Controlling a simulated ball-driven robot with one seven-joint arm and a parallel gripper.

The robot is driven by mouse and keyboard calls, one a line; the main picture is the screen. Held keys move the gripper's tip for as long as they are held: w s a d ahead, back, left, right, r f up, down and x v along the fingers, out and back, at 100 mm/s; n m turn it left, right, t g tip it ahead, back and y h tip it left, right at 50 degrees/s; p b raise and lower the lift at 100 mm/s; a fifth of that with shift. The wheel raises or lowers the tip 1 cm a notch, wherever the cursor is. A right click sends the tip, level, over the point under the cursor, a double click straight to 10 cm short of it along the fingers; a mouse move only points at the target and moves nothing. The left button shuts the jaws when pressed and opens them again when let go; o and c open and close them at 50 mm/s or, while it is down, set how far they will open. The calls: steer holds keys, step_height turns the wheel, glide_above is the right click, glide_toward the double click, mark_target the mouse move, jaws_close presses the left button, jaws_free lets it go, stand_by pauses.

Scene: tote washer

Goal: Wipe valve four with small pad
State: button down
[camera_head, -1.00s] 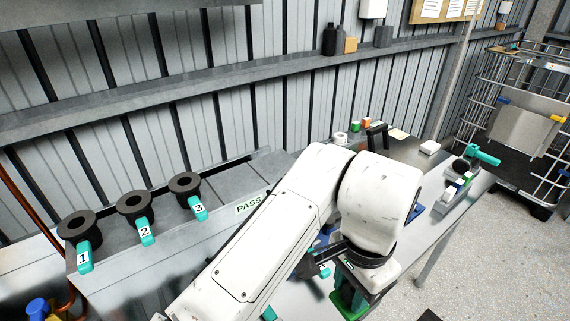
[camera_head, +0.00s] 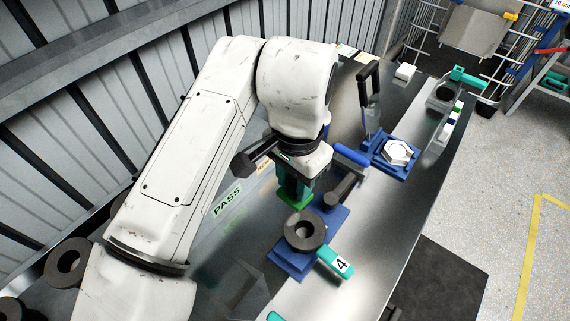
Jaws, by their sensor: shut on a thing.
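Valve four (camera_head: 305,231) is a dark ring with a teal handle (camera_head: 335,262) marked 4. It sits on a blue fixture (camera_head: 287,260) on the metal bench. My gripper (camera_head: 294,194) points down just behind valve four, beyond its ring in the picture. It is shut on a small green pad (camera_head: 294,202), whose bright green lower edge shows beneath the jaws. The pad appears apart from the ring, but its height above the bench is hard to judge. My own arm hides part of the bench to the left.
A dark cylindrical part (camera_head: 341,190) stands close right of my gripper. A blue fixture with a white hexagonal piece (camera_head: 397,152) lies farther right. Another teal-handled valve (camera_head: 467,77) is at the far end. A PASS label (camera_head: 227,201) lies left. Bench front is fairly clear.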

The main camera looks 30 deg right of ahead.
stand_by(0.4)
steer(key=b, duration=0.5)
glide_above(293, 220)
steer(key=shift+f, duration=3.5)
steer(key=shift+f+b, duration=1)
steer(key=shift+f, duration=0.55)
steer(key=shift+r, duration=0.1)
steer(key=shift+w+d+p, duration=0.15)
steer(key=shift+d+p, duration=0.2)
steer(key=shift+d, duration=0.4)
steer(key=shift+a, duration=0.15)
steer(key=shift+a, duration=0.65)
